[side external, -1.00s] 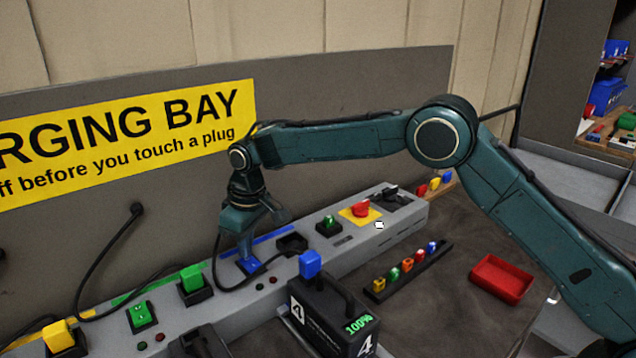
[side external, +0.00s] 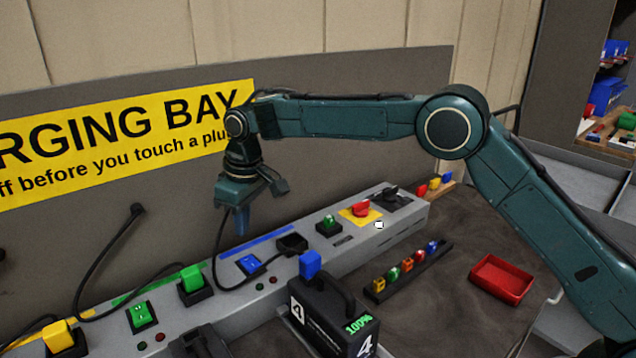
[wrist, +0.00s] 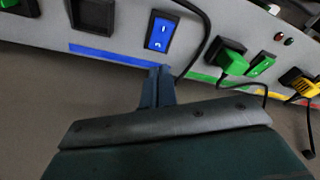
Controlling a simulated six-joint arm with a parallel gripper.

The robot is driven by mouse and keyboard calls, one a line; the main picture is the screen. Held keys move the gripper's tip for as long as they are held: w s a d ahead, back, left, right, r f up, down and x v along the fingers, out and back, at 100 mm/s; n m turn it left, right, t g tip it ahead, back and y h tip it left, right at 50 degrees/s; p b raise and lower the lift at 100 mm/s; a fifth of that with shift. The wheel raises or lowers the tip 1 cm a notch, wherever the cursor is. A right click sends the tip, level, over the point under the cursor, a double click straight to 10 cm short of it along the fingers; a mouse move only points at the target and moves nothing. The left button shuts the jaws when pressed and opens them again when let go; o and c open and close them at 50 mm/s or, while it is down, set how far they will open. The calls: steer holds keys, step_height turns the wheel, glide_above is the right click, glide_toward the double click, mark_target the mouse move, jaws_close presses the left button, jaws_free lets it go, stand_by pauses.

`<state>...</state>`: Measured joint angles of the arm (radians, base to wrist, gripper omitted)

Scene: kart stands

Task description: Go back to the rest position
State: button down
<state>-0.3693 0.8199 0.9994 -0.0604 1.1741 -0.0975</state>
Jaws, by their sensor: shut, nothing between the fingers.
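My gripper (side external: 240,218) is shut and empty. It hangs above the grey charging console, over the blue rocker switch (side external: 250,264), and is clear of it. In the wrist view my gripper's fingers (wrist: 158,75) are together, with the blue switch (wrist: 160,32) just beyond their tips.
A black battery pack (side external: 335,315) with a blue plug (side external: 310,263) stands in front. A red tray (side external: 501,279) and a rack of small colored pieces (side external: 408,270) lie right.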

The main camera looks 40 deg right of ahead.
steer(key=shift+r, duration=0.35)
steer(key=s+d+r+m+t, duration=0.2)
steer(key=s+d+r+m, duration=0.1)
steer(key=s+d+r, duration=1.3)
steer(key=s+d+f+m, duration=0.1)
steer(key=s+d+f, duration=0.1)
steer(key=s, duration=0.6)
steer(key=s+d+f+m+t, duration=0.1)
steer(key=s+d+f, duration=0.1)
steer(key=s, duration=0.6)
steer(key=s+d+f+m+t, duration=0.1)
steer(key=s+d+f, duration=0.1)
steer(key=s, duration=0.6)
steer(key=shift+s+d+f+h, duration=0.25)
steer(key=shift+d+h, duration=0.15)
steer(key=shift+d, duration=0.3)
